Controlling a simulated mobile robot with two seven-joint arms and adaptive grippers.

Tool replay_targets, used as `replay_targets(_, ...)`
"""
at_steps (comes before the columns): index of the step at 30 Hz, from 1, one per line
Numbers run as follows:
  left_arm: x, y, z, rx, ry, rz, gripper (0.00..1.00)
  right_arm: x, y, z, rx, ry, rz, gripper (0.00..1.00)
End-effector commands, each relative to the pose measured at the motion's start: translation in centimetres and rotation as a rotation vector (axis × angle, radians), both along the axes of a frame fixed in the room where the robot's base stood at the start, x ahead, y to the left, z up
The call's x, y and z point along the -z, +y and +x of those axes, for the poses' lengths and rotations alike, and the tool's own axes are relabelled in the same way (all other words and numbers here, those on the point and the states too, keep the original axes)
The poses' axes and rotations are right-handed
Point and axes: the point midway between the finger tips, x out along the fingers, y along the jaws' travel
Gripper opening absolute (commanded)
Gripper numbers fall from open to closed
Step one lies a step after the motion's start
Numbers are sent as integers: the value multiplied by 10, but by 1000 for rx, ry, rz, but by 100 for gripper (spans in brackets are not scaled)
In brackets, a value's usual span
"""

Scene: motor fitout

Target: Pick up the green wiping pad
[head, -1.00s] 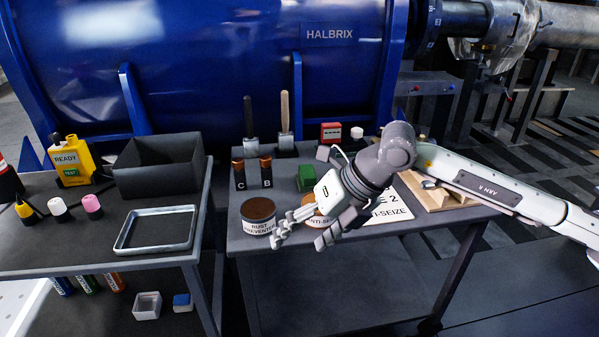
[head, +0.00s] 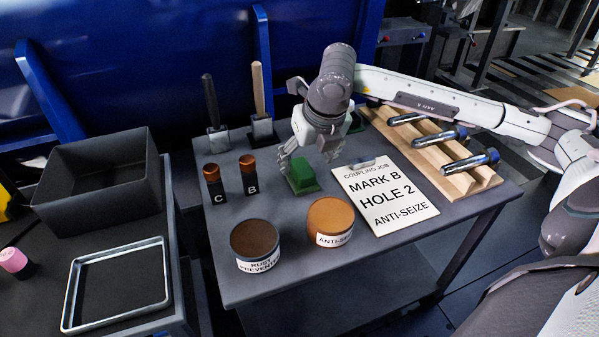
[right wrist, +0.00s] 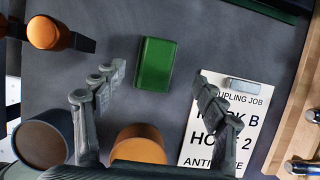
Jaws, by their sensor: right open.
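The green wiping pad (head: 301,176) lies on the grey table, left of the white job card. In the right wrist view the pad (right wrist: 156,64) is a green block lying between and just beyond the line of my two spread fingers. My right gripper (head: 305,157) hangs just above and behind the pad in the head view, partly overlapping its far edge. The right gripper (right wrist: 158,82) is open and empty. No contact with the pad is visible. My left gripper is not in view.
A rust preventive tin (head: 255,243) and an anti-seize tin (head: 330,220) stand in front of the pad. The job card (head: 386,196) and a wooden rack (head: 443,155) with bolts lie right.

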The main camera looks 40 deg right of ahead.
Motion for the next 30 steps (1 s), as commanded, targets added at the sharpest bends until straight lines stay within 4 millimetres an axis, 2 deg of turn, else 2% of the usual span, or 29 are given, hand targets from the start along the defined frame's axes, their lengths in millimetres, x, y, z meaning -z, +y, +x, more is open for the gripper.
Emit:
replay_targets(5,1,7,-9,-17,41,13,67,25,4,11,-2,2,3,72)
replay_targets(9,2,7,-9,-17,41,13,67,40,1,17,-1,2,1,72)
replay_targets(18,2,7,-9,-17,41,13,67,44,1,19,-1,0,1,70)
replay_targets(30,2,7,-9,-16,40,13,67,43,1,19,-1,0,1,21)
